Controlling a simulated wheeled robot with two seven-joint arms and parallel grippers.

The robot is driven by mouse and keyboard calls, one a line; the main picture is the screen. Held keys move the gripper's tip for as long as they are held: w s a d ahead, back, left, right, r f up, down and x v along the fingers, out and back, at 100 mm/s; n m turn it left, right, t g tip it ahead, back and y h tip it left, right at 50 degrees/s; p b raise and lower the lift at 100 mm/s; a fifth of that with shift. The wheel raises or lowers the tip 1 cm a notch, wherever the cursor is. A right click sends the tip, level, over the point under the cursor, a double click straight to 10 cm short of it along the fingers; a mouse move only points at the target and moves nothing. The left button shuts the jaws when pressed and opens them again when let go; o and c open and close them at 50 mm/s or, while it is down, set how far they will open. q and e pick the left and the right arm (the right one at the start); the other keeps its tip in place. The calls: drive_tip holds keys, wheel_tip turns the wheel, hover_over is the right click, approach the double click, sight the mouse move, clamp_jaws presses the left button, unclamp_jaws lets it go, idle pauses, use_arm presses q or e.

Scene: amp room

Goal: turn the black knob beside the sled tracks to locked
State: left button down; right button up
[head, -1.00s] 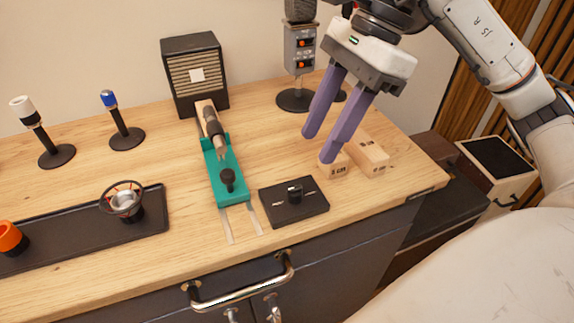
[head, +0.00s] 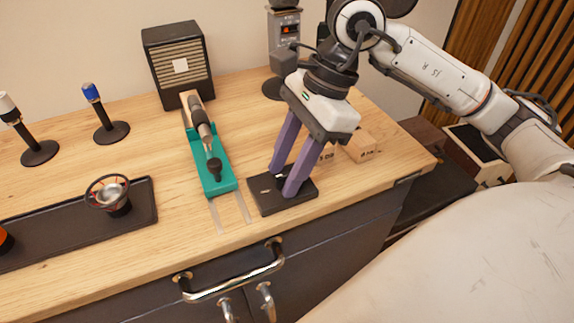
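The black knob sits on a flat black base plate (head: 268,200) on the bench, just right of the sled tracks (head: 243,207). My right gripper (head: 281,184) points down over this base, its purple fingers apart with their tips low around the knob. The fingers largely hide the knob, so I cannot tell its pointing direction or whether they touch it. The teal sled (head: 212,168) stands at the far end of the tracks, carrying a dark tool and a small black knob of its own. My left gripper is not in view.
Wooden blocks (head: 362,147) stand right behind the gripper. A speaker box (head: 178,65) and a grey device on a stand (head: 284,40) are at the back. A black tray (head: 60,226) with a round cup holder (head: 108,194) lies left. Drawer handle (head: 235,282) at front.

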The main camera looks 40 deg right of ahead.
clamp_jaws()
